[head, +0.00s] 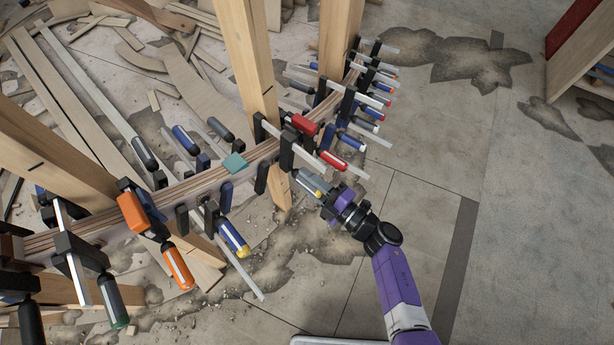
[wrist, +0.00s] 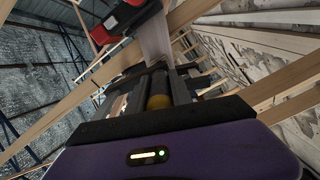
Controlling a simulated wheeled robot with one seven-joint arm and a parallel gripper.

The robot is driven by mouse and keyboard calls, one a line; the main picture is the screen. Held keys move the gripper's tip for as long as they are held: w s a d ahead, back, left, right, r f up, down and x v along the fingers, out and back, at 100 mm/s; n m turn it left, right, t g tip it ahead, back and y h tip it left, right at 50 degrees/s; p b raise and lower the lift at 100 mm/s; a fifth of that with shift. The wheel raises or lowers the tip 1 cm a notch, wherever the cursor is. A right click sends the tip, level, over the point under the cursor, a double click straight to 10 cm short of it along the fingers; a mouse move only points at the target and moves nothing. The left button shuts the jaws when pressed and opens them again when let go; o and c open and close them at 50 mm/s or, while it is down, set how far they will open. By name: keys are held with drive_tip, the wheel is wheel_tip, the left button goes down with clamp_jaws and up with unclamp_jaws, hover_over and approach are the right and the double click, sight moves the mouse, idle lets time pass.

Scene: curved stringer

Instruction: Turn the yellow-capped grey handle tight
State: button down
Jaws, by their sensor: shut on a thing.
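The grey handle (head: 311,182) belongs to a clamp on the curved wooden stringer (head: 195,187), near the middle of the row. My gripper (head: 328,194) comes from the lower right and is shut on the outer end of this handle. In the wrist view a yellow cap (wrist: 158,101) sits between my two fingers, with the dark jaws on both sides. The jaws hide much of the handle there. How tight the clamp is cannot be told.
A clamp with a red block (head: 304,125) and red handle (head: 333,159) stands close above my gripper. A blue handle with a yellow end (head: 233,237) is to the left. The floor to the right is clear.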

drive_tip(key=m+p, duration=0.1)
drive_tip(key=m, duration=0.2)
drive_tip(key=shift+d+m, duration=0.1)
drive_tip(key=shift+m, duration=0.3)
drive_tip(key=m+p, duration=0.1)
drive_tip(key=m, duration=0.2)
drive_tip(key=shift+f+m, duration=0.1)
drive_tip(key=shift+m, duration=0.2)
drive_tip(key=m+p, duration=0.2)
drive_tip(key=m, duration=0.4)
drive_tip(key=shift+s+f, duration=0.1)
drive_tip(key=shift+s, duration=0.05)
drive_tip(key=shift+m, duration=0.3)
drive_tip(key=c, duration=1.1)
unclamp_jaws()
drive_tip(key=shift+c, duration=0.2)
drive_tip(key=p+v, duration=0.1)
drive_tip(key=v, duration=0.6)
drive_tip(key=shift+s+d+p, duration=0.2)
drive_tip(key=shift+s+p, duration=0.05)
drive_tip(key=shift+p, duration=0.05)
